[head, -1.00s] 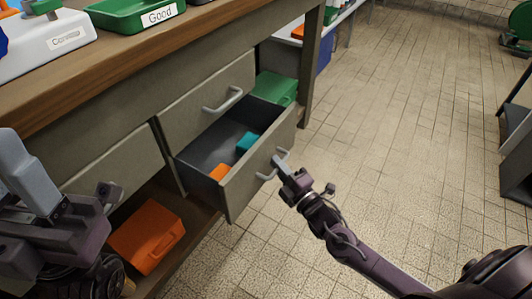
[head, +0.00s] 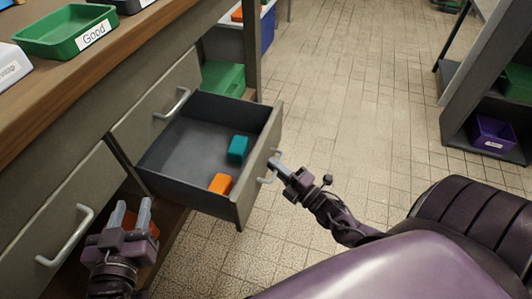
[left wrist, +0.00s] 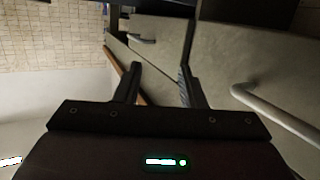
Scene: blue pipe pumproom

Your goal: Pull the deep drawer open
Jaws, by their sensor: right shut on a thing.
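The deep drawer (head: 180,152) is the lower one under the bench and stands well out of the cabinet. It holds a teal block (head: 238,149) and an orange block (head: 220,184). My right gripper (head: 276,166) is at the handle (head: 268,171) on the drawer's front and is shut on it. My left gripper (head: 131,212) is open and empty in front of the cabinet, left of the drawer. Its two fingers show apart in the left wrist view (left wrist: 158,82), with nothing between them.
A shut drawer with a handle (head: 171,103) is above the open one; another handle (head: 66,236) is at lower left. The wooden bench top carries a green "Good" tray (head: 62,42). A shelf with a purple bin (head: 491,134) stands at right. The tiled floor between is clear.

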